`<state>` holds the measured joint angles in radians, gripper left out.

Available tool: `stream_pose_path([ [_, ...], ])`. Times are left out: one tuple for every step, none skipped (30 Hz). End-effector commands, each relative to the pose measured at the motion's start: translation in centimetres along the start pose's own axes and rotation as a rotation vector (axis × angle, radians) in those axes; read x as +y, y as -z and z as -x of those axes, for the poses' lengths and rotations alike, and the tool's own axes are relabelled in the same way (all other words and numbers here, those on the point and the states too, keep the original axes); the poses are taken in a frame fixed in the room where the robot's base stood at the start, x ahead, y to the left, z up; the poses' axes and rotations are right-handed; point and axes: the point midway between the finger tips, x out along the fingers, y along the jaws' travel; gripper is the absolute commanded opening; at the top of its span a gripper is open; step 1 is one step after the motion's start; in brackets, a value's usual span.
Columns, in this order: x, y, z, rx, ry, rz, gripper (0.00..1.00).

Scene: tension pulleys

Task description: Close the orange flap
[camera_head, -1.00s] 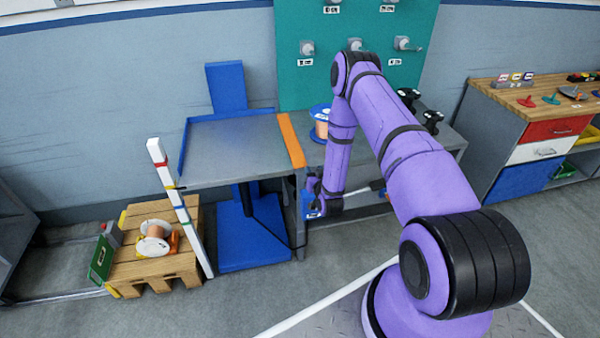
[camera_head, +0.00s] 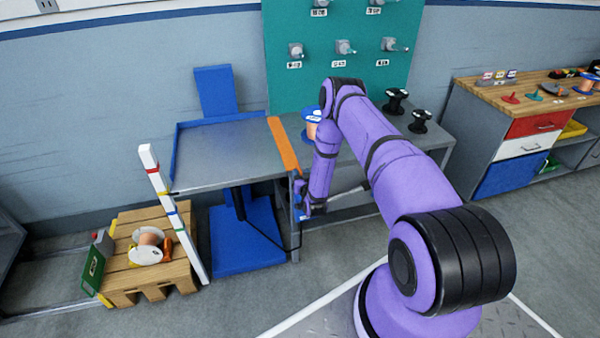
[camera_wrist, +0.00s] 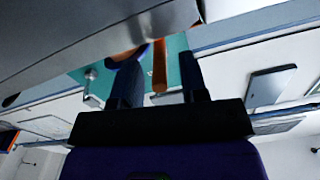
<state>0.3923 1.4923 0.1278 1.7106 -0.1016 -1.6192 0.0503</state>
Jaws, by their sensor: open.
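The orange flap (camera_head: 283,145) is a narrow strip along the right edge of the grey lift table top (camera_head: 225,150). It appears to lie about level with the top. My gripper (camera_head: 303,203) is low at the table's front right corner, below the flap's near end. Its fingertips are small and partly hidden by my arm in the head view. In the wrist view my gripper (camera_wrist: 160,80) has its two dark fingers apart. An orange strip (camera_wrist: 159,66), probably the flap, shows between and beyond them. I cannot tell whether they touch it.
A grey bench (camera_head: 440,140) with black spools and a copper spool (camera_head: 312,122) stands just right of the flap. A white striped post (camera_head: 172,215) and a wooden pallet (camera_head: 150,280) with a spool are at left. Open floor lies in front.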

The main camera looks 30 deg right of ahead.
Motion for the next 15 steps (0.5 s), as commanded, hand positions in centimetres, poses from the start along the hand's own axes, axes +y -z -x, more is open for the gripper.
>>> stream_pose_path([
  [0.0,0.0,-0.6,0.002,0.0,0.0,0.4],
  [0.0,0.0,-0.8,0.002,0.0,0.0,0.4],
  [0.0,0.0,-1.1,0.001,0.0,0.0,0.4],
  [0.0,0.0,-1.3,0.0,0.0,0.0,0.4],
  [0.0,0.0,-1.4,0.0,0.0,0.0,0.4],
  [0.0,0.0,-1.6,0.001,0.0,0.0,0.4],
  [0.0,0.0,-1.6,0.001,0.0,0.0,0.4],
  [0.0,0.0,-1.7,0.001,0.0,0.0,0.4],
  [0.0,0.0,-1.7,0.0,0.0,0.0,0.4],
  [0.0,0.0,-1.7,0.0,0.0,0.0,0.4],
  [0.0,0.0,-1.7,0.0,0.0,0.0,0.4],
  [0.0,0.0,-1.7,0.0,0.0,0.0,0.4],
  [0.0,0.0,-1.7,0.0,0.0,0.0,0.4],
  [0.0,0.0,-1.7,0.0,0.0,0.0,0.4],
  [0.0,0.0,-1.7,0.0,0.0,0.0,0.4],
])
